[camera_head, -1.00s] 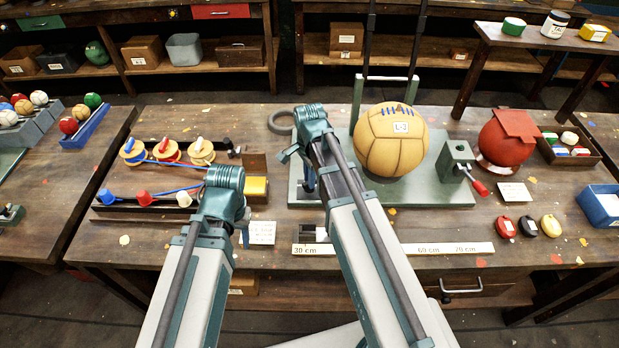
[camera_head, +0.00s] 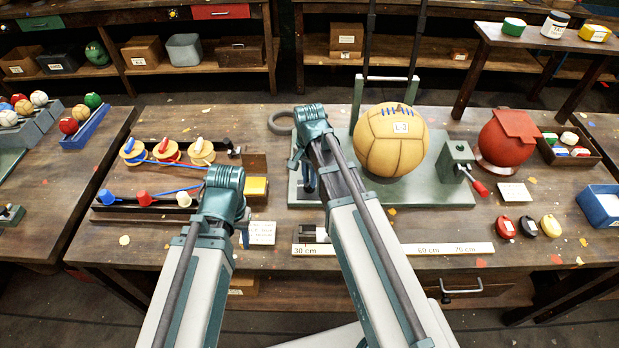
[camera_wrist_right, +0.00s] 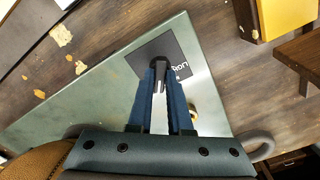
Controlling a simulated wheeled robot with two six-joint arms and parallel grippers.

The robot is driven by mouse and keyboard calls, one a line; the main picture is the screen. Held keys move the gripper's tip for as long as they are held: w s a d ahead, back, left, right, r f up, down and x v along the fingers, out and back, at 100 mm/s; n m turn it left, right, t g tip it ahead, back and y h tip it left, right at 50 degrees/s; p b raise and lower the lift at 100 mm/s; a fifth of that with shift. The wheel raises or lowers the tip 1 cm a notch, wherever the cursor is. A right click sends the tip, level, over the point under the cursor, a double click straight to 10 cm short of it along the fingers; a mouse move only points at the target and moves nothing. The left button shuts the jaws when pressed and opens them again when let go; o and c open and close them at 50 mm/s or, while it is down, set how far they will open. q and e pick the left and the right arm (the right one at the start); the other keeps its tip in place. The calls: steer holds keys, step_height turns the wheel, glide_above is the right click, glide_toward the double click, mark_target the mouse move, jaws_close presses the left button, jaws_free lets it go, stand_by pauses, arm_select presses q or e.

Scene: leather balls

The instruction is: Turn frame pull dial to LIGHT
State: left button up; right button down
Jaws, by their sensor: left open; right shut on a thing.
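In the right wrist view a black dial (camera_wrist_right: 158,66) stands on a dark square label plate (camera_wrist_right: 176,50) with pale lettering, partly covered and hard to read. The plate is on the grey-green base (camera_wrist_right: 100,90) of the ball frame. My right gripper (camera_wrist_right: 160,85), with blue fingers, is shut on the dial. In the head view my right gripper (camera_head: 309,182) is low over the left part of the base (camera_head: 440,193), and the dial is hidden there. My left gripper (camera_head: 244,238) is mostly hidden behind its own wrist, away from the dial, and open.
A tan ball (camera_head: 391,140) sits on the frame base close to the right arm. A green block with a red-handled crank (camera_head: 457,160) stands right of it. A thread spool rack (camera_head: 165,155) and a yellow block (camera_head: 256,188) are near my left arm. A ruler (camera_head: 440,249) lies in front.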

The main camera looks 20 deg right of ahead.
steer(key=n, duration=0.4)
steer(key=shift+n, duration=0.4)
steer(key=n, duration=0.9)
steer(key=shift+n, duration=2.7)
steer(key=c, duration=0.8)
jaws_free()
steer(key=shift+c, duration=0.2)
arm_select(q)
steer(key=shift+r, duration=0.15)
arm_select(e)
steer(key=shift+r, duration=0.15)
